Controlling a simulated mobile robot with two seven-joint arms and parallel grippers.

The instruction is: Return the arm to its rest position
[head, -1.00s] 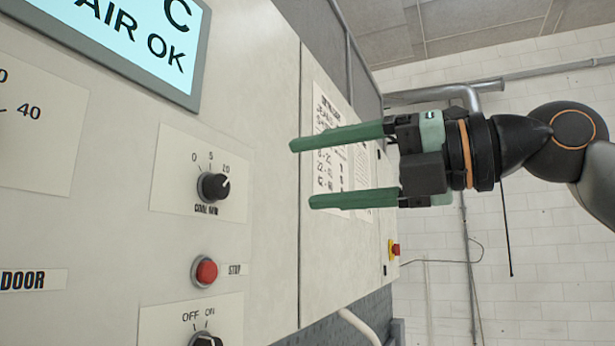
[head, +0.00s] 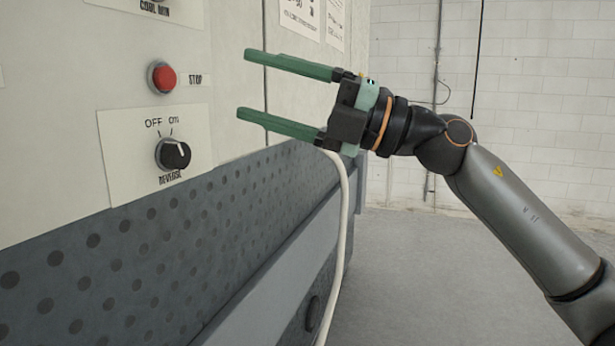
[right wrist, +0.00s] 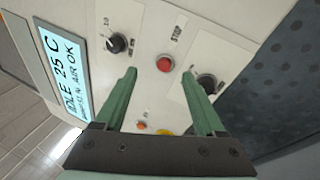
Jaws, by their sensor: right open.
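My right gripper (head: 243,84) is open and empty in the head view, its two green fingers apart and pointing left toward the washer panel. Its arm (head: 520,215) comes in from the lower right. In the right wrist view the open fingers (right wrist: 162,98) point toward the panel, with the red STOP button (right wrist: 165,63) showing between and beyond them. I cannot tell the exact gap to the panel. My left gripper is not in view.
The washer panel (head: 60,130) fills the left, with a red STOP button (head: 161,77) and a black REVERSE knob (head: 173,153). A perforated grey skirt (head: 150,240) lies below. A pale hose (head: 346,215) hangs near the machine's edge. The floor (head: 420,280) at right is clear.

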